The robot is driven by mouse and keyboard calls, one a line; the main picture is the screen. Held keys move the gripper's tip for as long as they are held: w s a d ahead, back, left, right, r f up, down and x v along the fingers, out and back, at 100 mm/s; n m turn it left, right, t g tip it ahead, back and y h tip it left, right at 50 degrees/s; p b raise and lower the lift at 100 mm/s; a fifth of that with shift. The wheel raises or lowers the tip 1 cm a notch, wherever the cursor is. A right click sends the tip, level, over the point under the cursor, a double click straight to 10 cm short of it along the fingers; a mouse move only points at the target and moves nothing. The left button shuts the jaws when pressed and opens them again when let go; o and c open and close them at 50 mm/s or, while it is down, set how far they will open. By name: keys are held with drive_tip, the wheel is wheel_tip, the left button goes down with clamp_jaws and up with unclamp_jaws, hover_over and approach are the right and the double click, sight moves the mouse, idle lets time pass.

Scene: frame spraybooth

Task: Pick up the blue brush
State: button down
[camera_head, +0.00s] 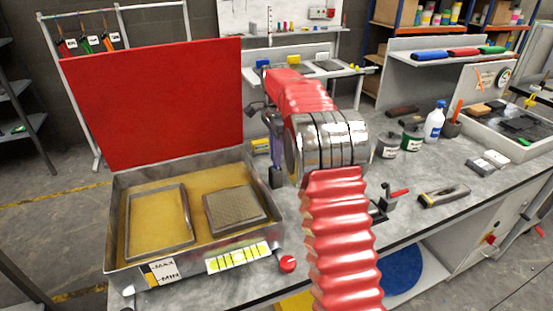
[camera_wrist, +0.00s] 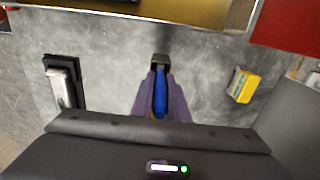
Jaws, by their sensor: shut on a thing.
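The blue brush (camera_wrist: 160,98) is between the two purple fingers of my gripper (camera_wrist: 160,90) in the wrist view. Its blue handle runs along the gap, and a dark brown head (camera_wrist: 160,61) sticks out past the fingertips. My gripper is shut on the handle. The grey bench lies below; whether the brush touches it I cannot tell. In the head view my red-sleeved arm hides much of the middle, and the purple gripper (camera_head: 274,133) shows only partly, beside the open tank.
The open metal tank (camera_head: 196,268) with a raised red lid (camera_head: 155,105) stands left of my arm. A yellow block (camera_wrist: 242,86) and a black and metal tool (camera_wrist: 62,85) lie on either side of my gripper. Jars (camera_head: 388,146) and a white bottle (camera_head: 435,121) stand right.

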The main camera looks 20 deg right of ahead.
wheel_tip(320, 180, up, 8)
drive_tip(key=shift+f, duration=0.1)
drive_tip(key=shift+r, duration=0.45)
idle(2.4)
